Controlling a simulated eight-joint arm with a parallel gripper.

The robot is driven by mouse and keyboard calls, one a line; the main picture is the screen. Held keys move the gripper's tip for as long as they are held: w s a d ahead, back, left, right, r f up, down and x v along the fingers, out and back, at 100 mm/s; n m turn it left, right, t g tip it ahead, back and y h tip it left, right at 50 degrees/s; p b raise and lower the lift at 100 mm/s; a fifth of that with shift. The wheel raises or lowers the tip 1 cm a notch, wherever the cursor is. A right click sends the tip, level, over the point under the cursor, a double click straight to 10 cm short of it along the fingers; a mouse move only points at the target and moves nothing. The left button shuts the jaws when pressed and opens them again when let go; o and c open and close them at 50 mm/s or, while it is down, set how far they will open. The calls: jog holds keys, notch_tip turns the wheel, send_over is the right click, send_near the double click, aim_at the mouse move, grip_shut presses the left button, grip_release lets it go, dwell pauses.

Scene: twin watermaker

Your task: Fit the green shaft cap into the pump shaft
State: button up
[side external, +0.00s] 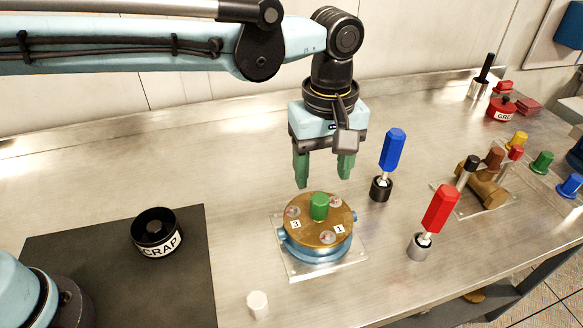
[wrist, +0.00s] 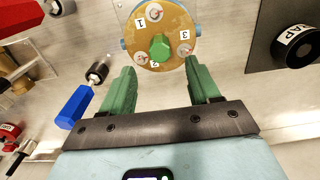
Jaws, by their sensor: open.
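The pump (side external: 316,240) is a round blue body with a brass top, on a clear plate. A green cap (side external: 319,206) stands upright at the centre of that top, where it hides the shaft. How deep it sits I cannot tell. In the wrist view the cap (wrist: 160,47) looks six-sided, with the brass top (wrist: 143,20) around it. My gripper (side external: 323,180) has green fingers, points down and is open and empty, above the cap and apart from it. In the wrist view the fingertips of my gripper (wrist: 159,75) frame the cap from below.
Blue-handled (side external: 392,150) and red-handled (side external: 439,208) tools stand upright in holders right of the pump. A brass fitting (side external: 482,187) and several coloured plugs, including a green one (side external: 542,161), are farther right. A SCRAP cup (side external: 154,228) stands on the dark mat. A white piece (side external: 257,303) is in front.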

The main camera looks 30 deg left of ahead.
aim_at(319, 197)
jog(key=shift+r, duration=2.35)
jog(key=s+a+r+m+t+h, duration=0.1)
jog(key=s+a+m+t, duration=0.2)
jog(key=a, duration=1.4)
jog(key=s+a+f+m+t+y, duration=0.1)
jog(key=s+a+f+m+t, duration=0.3)
jog(key=a, duration=0.7)
notch_tip(319, 197, down, 2)
jog(key=shift+s+a+f+m, duration=0.1)
jog(key=shift+s+a+m, duration=0.05)
jog(key=shift+s+m, duration=0.95)
